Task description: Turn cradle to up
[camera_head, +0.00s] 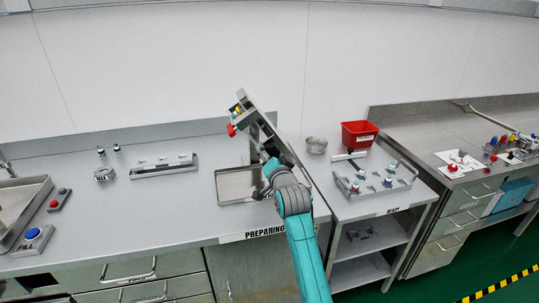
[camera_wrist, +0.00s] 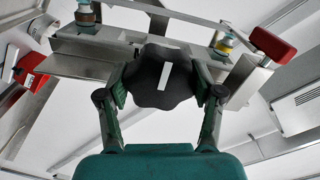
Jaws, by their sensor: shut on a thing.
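The cradle (camera_head: 260,119) is a long grey metal frame on a stand. It is tilted, its upper end to the left and its lower end towards the right. A red handle (camera_head: 231,130) sits at the upper end and also shows in the wrist view (camera_wrist: 272,45). Brass-and-blue fittings (camera_wrist: 224,44) sit along the cradle. My gripper (camera_wrist: 162,88) is shut on a black lobed knob (camera_wrist: 150,72) with a white mark, in front of the cradle.
A shallow metal tray (camera_head: 238,198) lies left of my gripper. A red bin (camera_head: 359,134) and a metal cup (camera_head: 316,145) stand behind to the right. A rack with small parts (camera_head: 375,184) is on the right bench.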

